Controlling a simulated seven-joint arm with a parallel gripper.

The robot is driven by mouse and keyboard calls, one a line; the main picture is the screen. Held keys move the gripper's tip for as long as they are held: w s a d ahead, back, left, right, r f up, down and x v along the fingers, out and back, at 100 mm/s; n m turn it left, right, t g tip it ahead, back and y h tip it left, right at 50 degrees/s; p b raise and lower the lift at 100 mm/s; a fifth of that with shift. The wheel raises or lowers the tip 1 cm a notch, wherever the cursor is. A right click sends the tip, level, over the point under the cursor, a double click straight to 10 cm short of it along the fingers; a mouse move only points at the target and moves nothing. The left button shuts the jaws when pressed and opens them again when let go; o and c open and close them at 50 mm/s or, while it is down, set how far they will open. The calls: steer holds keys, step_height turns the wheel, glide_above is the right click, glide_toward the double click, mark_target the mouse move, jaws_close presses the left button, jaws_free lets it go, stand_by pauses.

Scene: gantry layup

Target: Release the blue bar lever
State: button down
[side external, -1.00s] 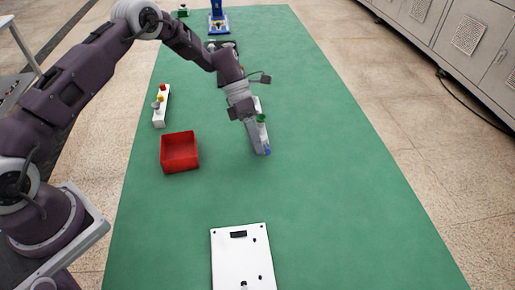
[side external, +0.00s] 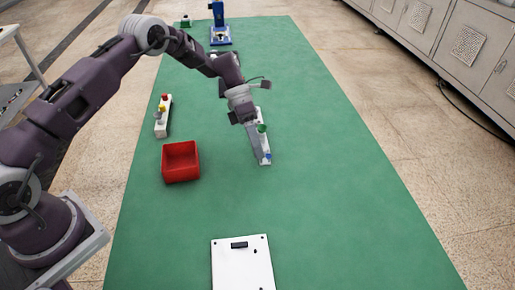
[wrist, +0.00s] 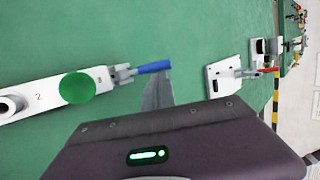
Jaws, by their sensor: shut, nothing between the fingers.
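A white strip (side external: 264,146) on the green mat holds a green round button and, at its near end, a small lever with a blue bar (side external: 268,156). In the wrist view the blue bar (wrist: 154,67) sticks out past the end of the strip (wrist: 45,95), roughly in line with it, on a metal hinge. My gripper (side external: 254,158) is shut and empty, its tips low, just left of the blue bar. In the wrist view the grey fingers (wrist: 158,92) appear right beside the bar; I cannot tell whether they touch it.
A red open box (side external: 181,175) stands left of the strip. A white plate (side external: 227,262) lies at the near end. A strip with coloured knobs (side external: 163,122) lies farther left, and a blue device (side external: 220,30) stands at the far end. The mat's right side is clear.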

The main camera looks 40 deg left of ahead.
steer(key=shift+w+d+r, duration=0.15)
steer(key=shift+r, duration=0.8)
steer(key=w+a+f+v, duration=0.1)
steer(key=v, duration=0.8)
steer(key=shift+a, duration=0.45)
